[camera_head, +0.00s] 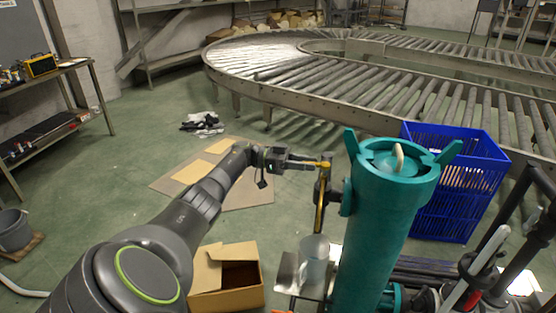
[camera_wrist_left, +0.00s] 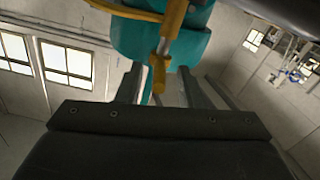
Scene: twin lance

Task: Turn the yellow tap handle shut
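The yellow tap handle (camera_head: 320,205) is a narrow lever hanging roughly upright beside the teal cylinder (camera_head: 375,230) in the head view. In the left wrist view, the handle (camera_wrist_left: 160,76) comes down in front of the teal body (camera_wrist_left: 140,45). My left gripper (camera_head: 316,164) is at the handle's upper end. In the wrist view, the left gripper's fingers (camera_wrist_left: 160,90) stand apart, with the handle's end between them and gaps on both sides. Whether either finger touches it I cannot tell. My right gripper is not in view.
A clear cup-like vessel (camera_head: 314,262) stands on a metal plate below the handle. An open cardboard box (camera_head: 228,295) is on the floor to its left. A blue crate (camera_head: 450,205) stands behind the cylinder at right. A roller conveyor (camera_head: 330,101) curves behind.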

